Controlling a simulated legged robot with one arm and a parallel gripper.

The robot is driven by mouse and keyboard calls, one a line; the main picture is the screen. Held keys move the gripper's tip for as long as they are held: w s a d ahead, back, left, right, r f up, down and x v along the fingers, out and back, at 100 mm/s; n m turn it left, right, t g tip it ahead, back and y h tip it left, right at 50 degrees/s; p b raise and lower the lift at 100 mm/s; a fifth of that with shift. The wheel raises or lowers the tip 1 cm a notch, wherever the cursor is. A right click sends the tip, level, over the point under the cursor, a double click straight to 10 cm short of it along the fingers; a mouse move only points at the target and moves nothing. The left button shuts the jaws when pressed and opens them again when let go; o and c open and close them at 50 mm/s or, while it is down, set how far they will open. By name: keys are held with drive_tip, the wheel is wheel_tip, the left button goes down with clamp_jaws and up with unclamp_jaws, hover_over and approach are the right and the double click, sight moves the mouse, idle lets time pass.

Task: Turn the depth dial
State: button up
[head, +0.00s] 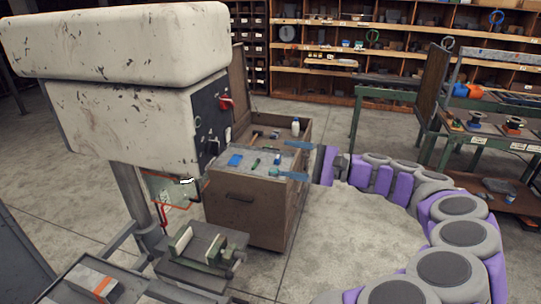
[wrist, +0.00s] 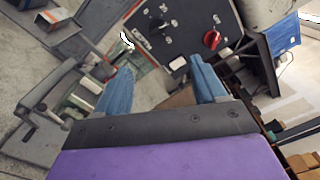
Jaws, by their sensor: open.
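The drill press head (head: 130,90) carries a dark control panel (head: 210,115) on its right side. In the wrist view the panel (wrist: 185,25) shows a dark round dial (wrist: 157,23) with numbers around it, seemingly the depth dial. A red knob (wrist: 212,39) and a white button (wrist: 197,60) are also on it. My gripper (head: 298,160) is to the right of the panel in the head view, apart from it. In the wrist view its two blue fingers (wrist: 161,70) are spread, with nothing between them. The dial lies beyond the fingertips, untouched.
A brown wooden cabinet (head: 245,208) with tools and a white bottle (head: 295,126) on top stands behind the press. A vise (head: 200,250) sits on the press table. Shelves (head: 400,45) and a green bench (head: 385,93) are farther back.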

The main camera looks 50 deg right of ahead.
drive_tip(key=r+p, duration=0.1)
drive_tip(key=n+p, duration=0.4)
drive_tip(key=p, duration=0.7)
approach(219, 150)
drive_tip(key=x, duration=0.9)
drive_tip(key=shift+w+r, duration=0.1)
drive_tip(key=shift+w, duration=0.1)
drive_tip(key=c, duration=1.1)
